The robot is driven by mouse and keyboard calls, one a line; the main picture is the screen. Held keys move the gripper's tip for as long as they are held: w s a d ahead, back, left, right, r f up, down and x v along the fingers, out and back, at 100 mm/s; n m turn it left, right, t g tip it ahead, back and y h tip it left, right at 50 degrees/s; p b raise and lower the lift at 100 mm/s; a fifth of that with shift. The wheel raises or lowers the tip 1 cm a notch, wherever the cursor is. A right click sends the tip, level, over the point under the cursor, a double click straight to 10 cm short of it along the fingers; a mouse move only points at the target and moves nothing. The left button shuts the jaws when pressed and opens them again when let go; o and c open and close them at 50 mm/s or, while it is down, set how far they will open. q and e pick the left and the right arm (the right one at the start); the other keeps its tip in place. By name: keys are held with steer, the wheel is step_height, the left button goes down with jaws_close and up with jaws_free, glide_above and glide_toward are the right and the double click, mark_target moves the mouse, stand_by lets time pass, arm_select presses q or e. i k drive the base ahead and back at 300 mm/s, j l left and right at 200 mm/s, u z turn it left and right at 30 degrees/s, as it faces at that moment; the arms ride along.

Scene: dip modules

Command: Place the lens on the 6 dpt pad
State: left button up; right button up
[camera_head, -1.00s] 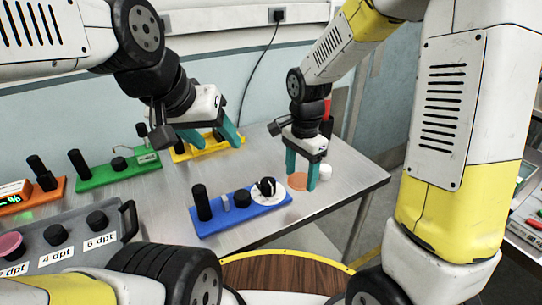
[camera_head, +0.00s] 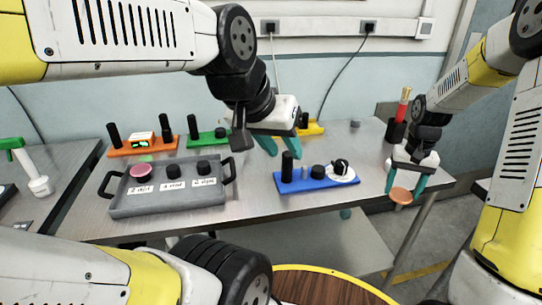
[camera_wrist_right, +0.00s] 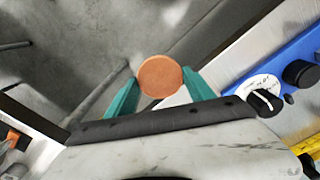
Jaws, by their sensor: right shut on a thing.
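The orange round lens (camera_head: 401,195) is between the teal fingertips of my right gripper (camera_head: 404,186), at the table's right edge. In the right wrist view the lens (camera_wrist_right: 160,76) is pinched between both fingertips, with grey floor behind it. The 6 dpt pad (camera_head: 203,167) is a short black cylinder at the right end of the grey tray (camera_head: 150,208), above its label; its top looks bare. My left gripper (camera_head: 283,142) is open and empty, above the table between the tray and the blue module.
A pink disc (camera_head: 141,170) sits on the tray's 2 dpt place, and another black pad (camera_head: 172,170) is in the middle. The blue module (camera_head: 318,182) stands right of the tray. Orange (camera_head: 125,151), green (camera_head: 220,143) and yellow (camera_head: 316,129) modules stand behind.

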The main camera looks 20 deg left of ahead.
mark_target(203, 164)
steer(key=k+j+u, duration=0.2)
steer(key=j, duration=0.15)
steer(key=k+j+u, duration=0.2)
steer(key=j, duration=0.2)
steer(key=k+j+u, duration=0.2)
steer(key=j, duration=0.2)
steer(key=i+j+u, duration=0.35)
steer(key=i, duration=0.35)
